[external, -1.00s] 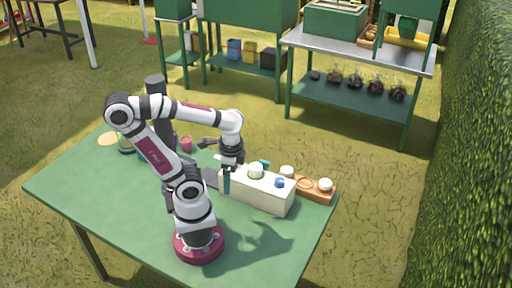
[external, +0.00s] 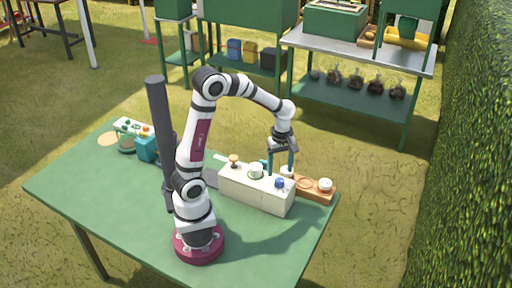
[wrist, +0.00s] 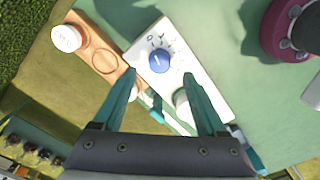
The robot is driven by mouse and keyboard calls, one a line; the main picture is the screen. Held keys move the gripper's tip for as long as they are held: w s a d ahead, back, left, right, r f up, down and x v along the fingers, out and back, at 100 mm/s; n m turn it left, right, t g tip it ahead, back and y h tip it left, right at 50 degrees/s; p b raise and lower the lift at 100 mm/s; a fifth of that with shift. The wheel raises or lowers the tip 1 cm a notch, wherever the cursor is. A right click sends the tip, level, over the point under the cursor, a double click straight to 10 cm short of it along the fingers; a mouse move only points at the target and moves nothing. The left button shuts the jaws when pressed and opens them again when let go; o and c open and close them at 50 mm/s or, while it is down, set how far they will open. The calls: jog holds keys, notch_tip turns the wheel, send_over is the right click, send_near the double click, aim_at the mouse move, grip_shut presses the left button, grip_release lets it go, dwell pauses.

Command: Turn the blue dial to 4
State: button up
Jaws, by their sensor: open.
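The blue dial (external: 280,183) sits on the right end of the top of a white box (external: 240,190) on the green table. In the wrist view the blue dial (wrist: 159,61) has marks around it that are too small to read for certain. My gripper (external: 281,168) is above the right end of the box, pointing down, with its teal fingers apart. In the wrist view my gripper (wrist: 165,80) is open and empty, and the dial shows between and just beyond the fingertips.
A wooden tray (external: 308,188) with a white jar (external: 325,185) stands right behind the box. A dark post (external: 160,130) rises left of my arm. A teal container (external: 147,148) stands at the table's far left. The front of the table is clear.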

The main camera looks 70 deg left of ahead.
aim_at(280, 180)
notch_tip(280, 180, down, 5)
jog(key=shift+r, duration=0.15)
grip_shut()
dwell(0.4)
